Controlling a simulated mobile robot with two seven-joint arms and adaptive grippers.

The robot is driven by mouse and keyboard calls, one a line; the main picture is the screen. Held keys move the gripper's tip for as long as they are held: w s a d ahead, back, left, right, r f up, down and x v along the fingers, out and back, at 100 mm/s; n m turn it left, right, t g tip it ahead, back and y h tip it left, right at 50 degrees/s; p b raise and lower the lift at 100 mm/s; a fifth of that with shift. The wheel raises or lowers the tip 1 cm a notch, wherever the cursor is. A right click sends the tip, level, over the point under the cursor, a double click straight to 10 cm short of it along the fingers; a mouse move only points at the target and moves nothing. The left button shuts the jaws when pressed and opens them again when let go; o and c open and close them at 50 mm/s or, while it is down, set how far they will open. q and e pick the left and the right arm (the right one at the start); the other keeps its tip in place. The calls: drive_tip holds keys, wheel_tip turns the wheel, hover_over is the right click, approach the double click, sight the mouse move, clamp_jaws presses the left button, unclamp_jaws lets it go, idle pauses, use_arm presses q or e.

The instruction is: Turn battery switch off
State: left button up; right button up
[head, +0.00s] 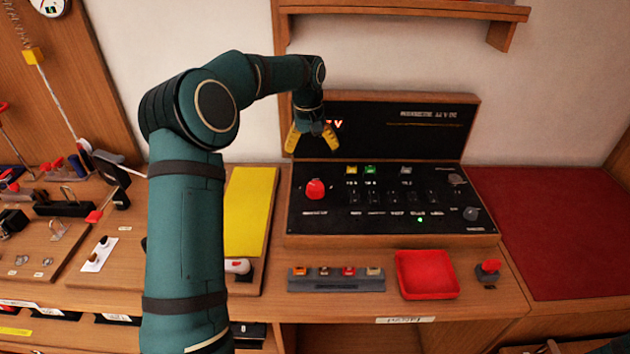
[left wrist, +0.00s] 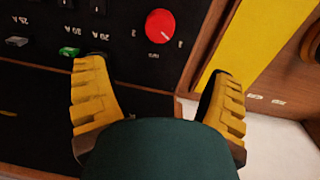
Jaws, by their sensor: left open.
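A round red knob (head: 316,189) sits at the left of the black sloped control panel (head: 390,226); it looks like the battery switch, though its label is too small to read. The red knob also shows in the left wrist view (left wrist: 160,26), beyond the fingertips, with small marks around it. My left gripper (head: 312,138) is open and empty, with its yellow fingers spread in front of the upright back panel, above the knob in the picture. In the left wrist view the open fingers (left wrist: 158,75) are apart from the knob. My right gripper is not in view.
A red tray (head: 427,286) and a red-topped button (head: 488,268) are in front. A shelf (head: 400,10) hangs above.

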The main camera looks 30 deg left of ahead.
sight(315, 185)
use_arm(q)
drive_tip(key=f, duration=0.4)
drive_tip(key=f+b, duration=0.1)
drive_tip(key=f, duration=0.4)
drive_tip(key=f+b, duration=0.1)
drive_tip(key=f, duration=0.3)
drive_tip(key=shift+w+d+f, duration=0.15)
drive_tip(key=shift+d+f, duration=0.05)
drive_tip(key=shift+d, duration=0.2)
drive_tip(key=c, duration=1.2)
